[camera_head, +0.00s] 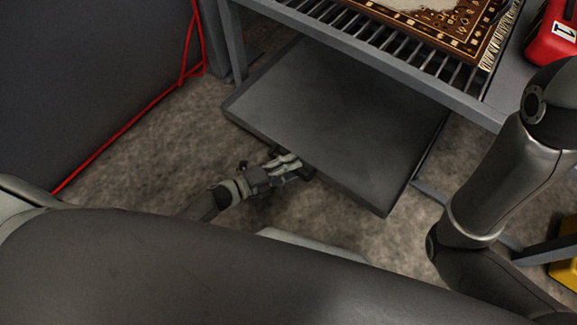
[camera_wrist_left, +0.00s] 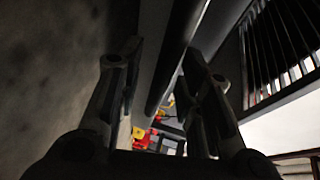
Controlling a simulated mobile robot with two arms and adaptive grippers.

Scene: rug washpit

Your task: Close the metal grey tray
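The metal grey tray (camera_head: 340,110) is a wide, flat, dark grey panel that sticks out from under the slatted rack, pulled out toward me. My left gripper (camera_head: 290,166) is at the middle of the tray's front edge, with its fingers at or just under that edge. In the left wrist view my left gripper (camera_wrist_left: 165,62) has its two fingers well apart, with a long dark edge running between and beyond them. Whether a finger touches the tray is hard to tell. My right gripper is out of view.
A grey rack frame (camera_head: 360,56) with slats stands over the tray and carries a patterned rug (camera_head: 445,28). A red container (camera_head: 553,40) is at the top right. A red cable (camera_head: 125,136) runs along the left wall. Mottled floor (camera_head: 150,150) is free left of the tray.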

